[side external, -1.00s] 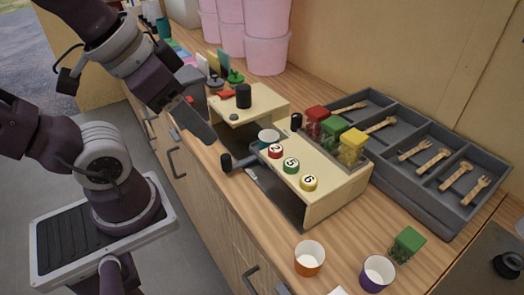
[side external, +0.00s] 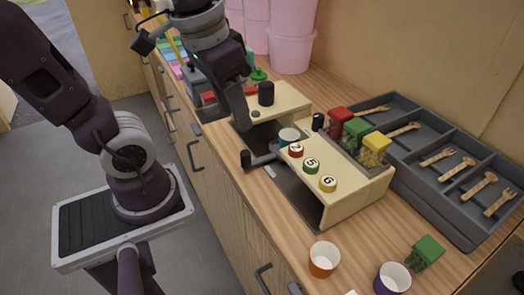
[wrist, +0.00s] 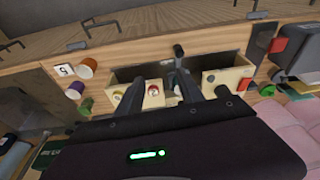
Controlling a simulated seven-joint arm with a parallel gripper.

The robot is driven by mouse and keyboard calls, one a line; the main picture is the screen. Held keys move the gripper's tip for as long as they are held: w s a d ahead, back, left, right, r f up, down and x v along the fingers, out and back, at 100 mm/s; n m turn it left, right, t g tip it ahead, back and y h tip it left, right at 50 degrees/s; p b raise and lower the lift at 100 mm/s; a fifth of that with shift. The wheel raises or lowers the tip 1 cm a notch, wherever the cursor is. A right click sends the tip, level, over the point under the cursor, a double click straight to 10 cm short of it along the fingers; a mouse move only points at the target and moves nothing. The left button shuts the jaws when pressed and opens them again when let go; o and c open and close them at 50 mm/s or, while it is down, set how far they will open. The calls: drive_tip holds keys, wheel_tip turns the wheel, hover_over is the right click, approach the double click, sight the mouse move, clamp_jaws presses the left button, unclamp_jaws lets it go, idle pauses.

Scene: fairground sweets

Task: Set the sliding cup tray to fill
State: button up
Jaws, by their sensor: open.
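The sliding cup tray has an arm with a black knob (side external: 246,159) sticking out in front of the cream dispenser (side external: 350,190). The knob also shows in the wrist view (wrist: 179,50). A teal-sided cup (side external: 289,135) stands at the arm's inner end, in the gap between the dispenser and a second cream block (side external: 280,102). The dispenser has numbered buttons 2, 5 and 6 on top. My gripper (wrist: 201,85) is open and empty. In the side view it hangs above the front of the second block, left of the knob and apart from it.
Red, green and yellow-lidded jars (side external: 356,132) stand behind the buttons. A black post (side external: 266,93) rises from the second block. A grey cutlery tray (side external: 440,235) lies behind. An orange cup (side external: 323,259), purple cup (side external: 392,278) and green-lidded jar (side external: 427,252) stand at the right.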

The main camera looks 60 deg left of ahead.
drive_tip(key=w+a+f+n+g, duration=0.1)
drive_tip(key=w+a+f+g, duration=0.2)
drive_tip(key=w+f+g, duration=0.15)
drive_tip(key=n+g+h, duration=0.1)
drive_tip(key=g, duration=0.2)
hover_over(246, 153)
drive_tip(key=w, duration=0.3)
wheel_tip(246, 153, down, 6)
drive_tip(key=shift+t, duration=0.25)
drive_tip(key=x, duration=0.7)
drive_tip(key=shift+s+a, duration=0.3)
drive_tip(key=shift+a, duration=0.1)
drive_tip(key=shift+c, duration=0.3)
clamp_jaws()
drive_tip(key=shift+d, duration=0.1)
